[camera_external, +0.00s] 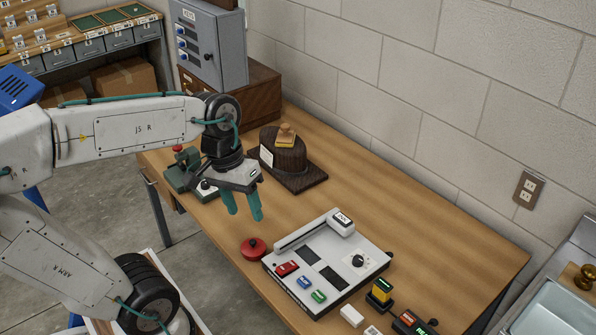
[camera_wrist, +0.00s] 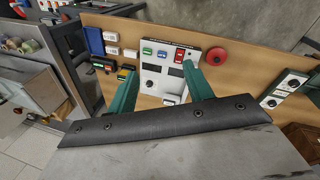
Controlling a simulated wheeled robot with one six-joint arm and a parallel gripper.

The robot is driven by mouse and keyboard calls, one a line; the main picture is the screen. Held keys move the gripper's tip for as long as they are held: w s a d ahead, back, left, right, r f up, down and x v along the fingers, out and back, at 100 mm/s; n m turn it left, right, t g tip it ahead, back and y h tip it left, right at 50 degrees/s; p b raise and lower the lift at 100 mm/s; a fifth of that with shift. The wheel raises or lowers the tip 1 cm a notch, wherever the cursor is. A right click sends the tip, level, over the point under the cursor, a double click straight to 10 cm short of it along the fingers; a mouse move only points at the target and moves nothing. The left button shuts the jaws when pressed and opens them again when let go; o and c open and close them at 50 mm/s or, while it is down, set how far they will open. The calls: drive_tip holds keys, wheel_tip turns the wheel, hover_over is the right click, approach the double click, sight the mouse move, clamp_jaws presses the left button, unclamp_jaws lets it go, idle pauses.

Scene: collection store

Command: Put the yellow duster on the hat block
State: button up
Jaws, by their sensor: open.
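The yellow duster (camera_external: 285,138), a small tan block with a yellow underside, rests on top of the dark wooden hat block (camera_external: 284,157) in the external view. The hat block stands on a dark base board near the wall and has a white label on its side. My gripper (camera_external: 243,212) is open and empty, pointing down above the table, in front of the hat block and apart from it. Its two green fingers also show in the wrist view (camera_wrist: 161,72), with nothing between them. I cannot make out the duster in the wrist view.
A white control panel (camera_external: 335,270) with coloured buttons lies right of my gripper, beside a red knob (camera_external: 253,248). A green device (camera_external: 182,172) stands left of the hat block. Small labelled boxes sit at the table's front right. The table's back right (camera_external: 440,215) is clear.

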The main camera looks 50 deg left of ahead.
drive_tip(key=s+f+m+y, duration=0.2)
drive_tip(key=s+m, duration=0.2)
drive_tip(key=s, duration=0.3)
drive_tip(key=shift+s+a+f, duration=0.15)
drive_tip(key=shift+a, duration=0.25)
idle(0.6)
